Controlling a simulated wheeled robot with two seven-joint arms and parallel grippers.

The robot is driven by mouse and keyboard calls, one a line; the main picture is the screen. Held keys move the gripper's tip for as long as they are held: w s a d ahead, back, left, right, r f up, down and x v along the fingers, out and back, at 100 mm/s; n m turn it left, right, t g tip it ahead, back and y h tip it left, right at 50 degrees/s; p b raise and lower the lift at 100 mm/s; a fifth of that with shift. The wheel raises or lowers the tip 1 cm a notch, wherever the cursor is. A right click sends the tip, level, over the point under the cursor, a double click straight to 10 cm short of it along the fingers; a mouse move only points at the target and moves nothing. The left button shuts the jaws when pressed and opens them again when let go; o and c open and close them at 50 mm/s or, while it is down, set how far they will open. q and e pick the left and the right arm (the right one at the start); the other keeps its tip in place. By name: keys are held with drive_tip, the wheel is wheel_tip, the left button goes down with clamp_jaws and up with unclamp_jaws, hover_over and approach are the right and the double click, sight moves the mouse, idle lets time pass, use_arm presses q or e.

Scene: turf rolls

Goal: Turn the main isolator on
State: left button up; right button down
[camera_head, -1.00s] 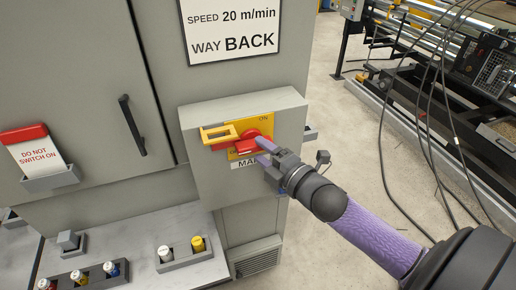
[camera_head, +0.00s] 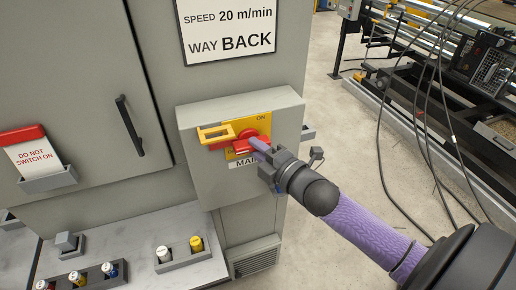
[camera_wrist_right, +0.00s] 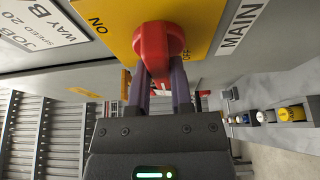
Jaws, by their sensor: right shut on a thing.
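The main isolator is a red rotary handle (camera_head: 243,148) on a yellow plate (camera_head: 262,124) on a grey box. The plate reads ON at its top in the head view; in the wrist view, ON is left and OFF right of the handle (camera_wrist_right: 160,48). A MAIN label sits below, partly covered by my gripper. My right gripper (camera_head: 259,147) is shut on the red handle; in the wrist view its purple fingers (camera_wrist_right: 161,88) stand either side of the handle's lower end. My left gripper is out of view.
A yellow hasp-like frame (camera_head: 215,135) sticks out left of the handle. A "DO NOT SWITCH ON" card (camera_head: 32,156) stands in a holder on the cabinet door. A ledge (camera_head: 140,240) below carries small coloured pieces. Cables and machinery stand right; floor between is open.

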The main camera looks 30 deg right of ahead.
drive_tip(key=shift+f+m, duration=0.1)
drive_tip(key=shift+m, duration=0.2)
drive_tip(key=m+t+h, duration=0.1)
drive_tip(key=m, duration=0.3)
drive_tip(key=m+t+h, duration=0.1)
drive_tip(key=m, duration=0.4)
drive_tip(key=m+t+h+b, duration=0.1)
drive_tip(key=m+t+h, duration=0.1)
drive_tip(key=m, duration=0.3)
drive_tip(key=shift+a+f, duration=0.25)
drive_tip(key=m+h, duration=0.2)
drive_tip(key=m, duration=0.2)
drive_tip(key=shift+m, duration=0.3)
drive_tip(key=shift+a+m+h+p, duration=0.1)
drive_tip(key=shift+m+h+p, duration=0.25)
drive_tip(key=shift+m+h, duration=0.55)
drive_tip(key=shift+m, duration=0.7)
